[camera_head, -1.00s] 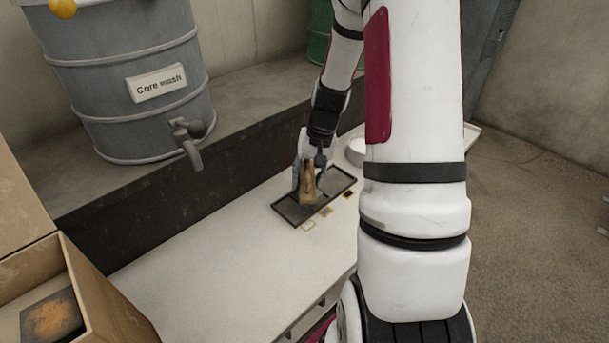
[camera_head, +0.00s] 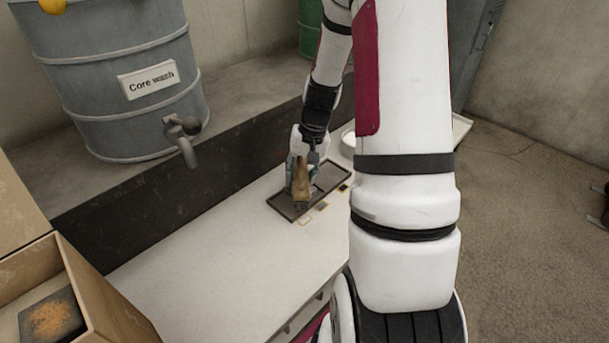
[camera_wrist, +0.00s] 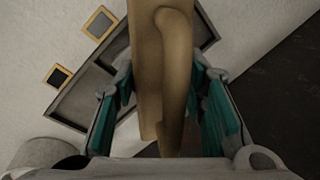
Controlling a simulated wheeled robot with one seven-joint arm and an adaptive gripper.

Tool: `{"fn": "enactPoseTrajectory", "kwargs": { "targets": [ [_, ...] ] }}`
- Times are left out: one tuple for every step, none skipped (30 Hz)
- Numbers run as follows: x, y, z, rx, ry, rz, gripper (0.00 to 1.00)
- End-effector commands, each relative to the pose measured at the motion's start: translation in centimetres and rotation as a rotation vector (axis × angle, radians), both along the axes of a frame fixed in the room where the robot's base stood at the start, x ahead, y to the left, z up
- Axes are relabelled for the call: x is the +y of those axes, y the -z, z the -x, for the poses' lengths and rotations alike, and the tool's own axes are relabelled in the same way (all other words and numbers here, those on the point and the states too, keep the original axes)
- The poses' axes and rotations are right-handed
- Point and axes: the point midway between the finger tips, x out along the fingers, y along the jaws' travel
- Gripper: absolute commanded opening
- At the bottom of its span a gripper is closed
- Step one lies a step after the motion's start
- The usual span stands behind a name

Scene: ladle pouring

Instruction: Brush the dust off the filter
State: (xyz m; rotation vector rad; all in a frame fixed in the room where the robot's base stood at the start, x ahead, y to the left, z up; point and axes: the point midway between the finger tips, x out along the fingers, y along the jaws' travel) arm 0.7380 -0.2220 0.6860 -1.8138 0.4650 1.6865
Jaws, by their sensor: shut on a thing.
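My gripper (camera_head: 302,168) is shut on a wooden brush-like tool (camera_head: 301,188), with teal-lined fingers on both sides of it. In the wrist view the tan tool (camera_wrist: 147,60) stands between the fingers (camera_wrist: 165,95) and hides part of what lies behind it. The tool is over a shallow dark rectangular tray or frame (camera_head: 331,189) on the pale table. I cannot tell whether it touches the frame. Its grey inside shows in the wrist view (camera_wrist: 88,95). A dark square panel with an orange-brown dusty patch (camera_head: 50,318) lies in the cardboard box; I cannot tell which piece is the filter.
Small square samples (camera_head: 322,206) lie along the frame's near side. A pale round dish (camera_head: 347,143) is behind my arm. The cardboard box (camera_head: 95,300) stands at lower left. A grey "Core wash" drum (camera_head: 120,90) with a tap stands on the ledge.

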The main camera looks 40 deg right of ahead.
Motion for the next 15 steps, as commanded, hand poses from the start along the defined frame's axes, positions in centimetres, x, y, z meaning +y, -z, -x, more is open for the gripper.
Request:
{"fn": "enactPoseTrajectory", "kwargs": {
  "targets": [
    [0.1, -0.4, -0.1, 0.001, 0.0, -0.001, 0.03],
    [0.1, -0.5, -0.1, 0.002, -0.001, -0.002, 0.03],
    [0.1, -1.7, -0.2, -0.003, -0.001, 0.002, 0.03],
    [0.2, -2.5, -0.2, -0.003, -0.002, 0.002, 0.03],
    [0.2, -2.8, -0.2, 0.0, -0.003, 0.0, 0.03],
    [0.3, -3.1, -0.2, 0.0, -0.002, 0.0, 0.03],
    [0.3, -3.3, -0.2, 0.0, -0.003, 0.0, 0.03],
    [0.3, -3.6, -0.3, 0.0, -0.003, 0.0, 0.03],
    [0.4, -3.9, -0.3, 0.0, -0.003, 0.0, 0.03],
    [0.4, -4.2, -0.4, 0.0, -0.004, 0.0, 0.03],
    [0.4, -4.5, -0.4, 0.0, -0.004, 0.0, 0.03],
    [0.4, -4.9, -0.4, 0.0, -0.004, 0.0, 0.03],
    [0.5, -5.1, -0.5, 0.0, -0.004, 0.0, 0.03],
    [0.5, -5.4, -0.5, 0.0, -0.004, 0.0, 0.03],
    [0.5, -5.8, -0.5, 0.0, -0.004, 0.0, 0.03]
  ]
}}
